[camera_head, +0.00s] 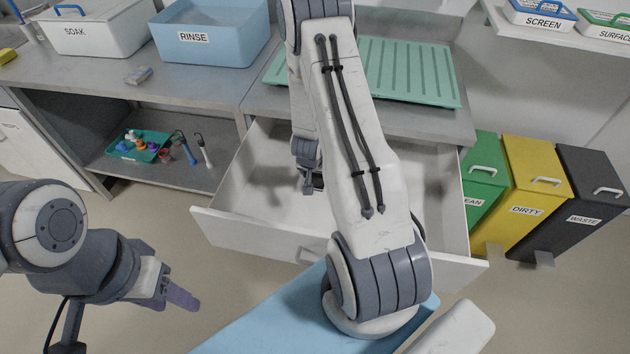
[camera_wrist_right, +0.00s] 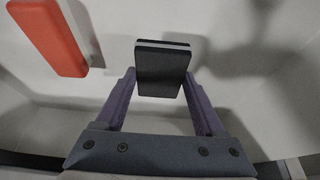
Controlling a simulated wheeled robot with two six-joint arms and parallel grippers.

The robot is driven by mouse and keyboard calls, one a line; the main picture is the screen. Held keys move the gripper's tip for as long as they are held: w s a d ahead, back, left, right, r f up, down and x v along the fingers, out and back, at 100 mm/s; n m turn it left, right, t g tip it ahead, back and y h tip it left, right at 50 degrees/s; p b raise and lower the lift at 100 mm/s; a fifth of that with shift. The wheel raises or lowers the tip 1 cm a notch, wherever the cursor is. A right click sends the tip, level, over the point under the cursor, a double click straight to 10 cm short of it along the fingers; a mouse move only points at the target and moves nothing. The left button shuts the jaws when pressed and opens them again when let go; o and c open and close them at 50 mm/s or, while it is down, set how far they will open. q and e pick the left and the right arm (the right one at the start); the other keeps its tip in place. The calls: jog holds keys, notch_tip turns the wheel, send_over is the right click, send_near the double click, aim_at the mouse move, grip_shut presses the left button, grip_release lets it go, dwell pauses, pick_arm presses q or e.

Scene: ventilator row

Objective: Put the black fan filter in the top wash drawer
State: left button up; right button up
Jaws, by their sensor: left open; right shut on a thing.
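The black fan filter (camera_wrist_right: 162,70), a dark block with a grey stripe near its top, is between the two purple fingers of my right gripper (camera_head: 311,188). That gripper is shut on it, inside the open white drawer (camera_head: 255,235) below the counter. A shadow lies on the pale drawer surface to the right of the filter; I cannot tell whether the filter touches the bottom. In the head view my right arm hides much of the drawer, and the filter cannot be made out clearly. My left gripper (camera_head: 178,294) is open and empty at the lower left, away from the drawer.
A red-orange block (camera_wrist_right: 50,36) lies in the drawer, left of the filter in the wrist view. A green ribbed mat (camera_head: 410,72), a RINSE tub (camera_head: 212,40) and a SOAK tub (camera_head: 95,28) are on the counters. Green, yellow (camera_head: 535,185) and black bins stand right.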

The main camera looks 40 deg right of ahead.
aim_at(314, 183)
jog(key=shift+w+a+f, duration=0.1)
jog(key=shift+w+f, duration=0.1)
jog(key=shift+w, duration=0.05)
jog(key=shift+f, duration=2)
